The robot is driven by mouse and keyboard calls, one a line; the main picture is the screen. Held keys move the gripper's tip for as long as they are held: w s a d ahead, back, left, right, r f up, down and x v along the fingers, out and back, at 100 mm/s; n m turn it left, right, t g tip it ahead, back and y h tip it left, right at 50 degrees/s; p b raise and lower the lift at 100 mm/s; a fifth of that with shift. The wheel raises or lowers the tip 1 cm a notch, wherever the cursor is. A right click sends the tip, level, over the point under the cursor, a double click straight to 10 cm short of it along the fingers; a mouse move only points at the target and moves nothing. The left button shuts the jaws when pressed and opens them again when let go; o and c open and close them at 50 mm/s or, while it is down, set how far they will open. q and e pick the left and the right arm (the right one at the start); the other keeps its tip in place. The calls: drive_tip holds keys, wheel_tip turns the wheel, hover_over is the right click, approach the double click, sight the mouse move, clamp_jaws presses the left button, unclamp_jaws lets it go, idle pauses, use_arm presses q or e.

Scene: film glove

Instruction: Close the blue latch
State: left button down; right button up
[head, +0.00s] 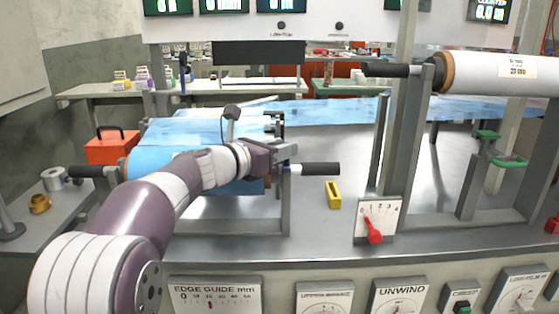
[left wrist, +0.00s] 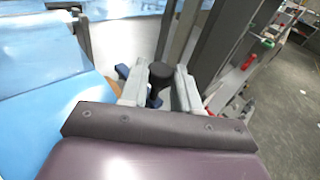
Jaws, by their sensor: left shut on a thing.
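My left gripper (head: 288,155) is at the right end of the blue film roll, over the upright stand post. In the left wrist view its two pale fingers (left wrist: 165,84) are shut on what looks like the blue latch (left wrist: 123,71). Blue parts of the latch show beside the left finger and low between the fingers; the rest is hidden. The black shaft end (left wrist: 160,76) shows between the fingers, and it sticks out to the right in the head view (head: 320,169). In the head view the latch is hidden behind my gripper. My right gripper is not in view.
The blue film roll (head: 150,160) lies beside my left arm. A yellow block (head: 333,195) and a dial with a red pointer (head: 378,220) are to the right. A green latch (head: 503,160) is on the far right stand. The metal table between the stands is mostly clear.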

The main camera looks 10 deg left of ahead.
use_arm(q)
drive_tip(key=shift+f, duration=0.2)
drive_tip(key=c, duration=0.8)
unclamp_jaws()
drive_tip(key=shift+r, duration=0.1)
drive_tip(key=p+v, duration=0.1)
drive_tip(key=v, duration=1.1)
drive_tip(key=shift+s+a, duration=0.15)
drive_tip(key=shift+s, duration=0.15)
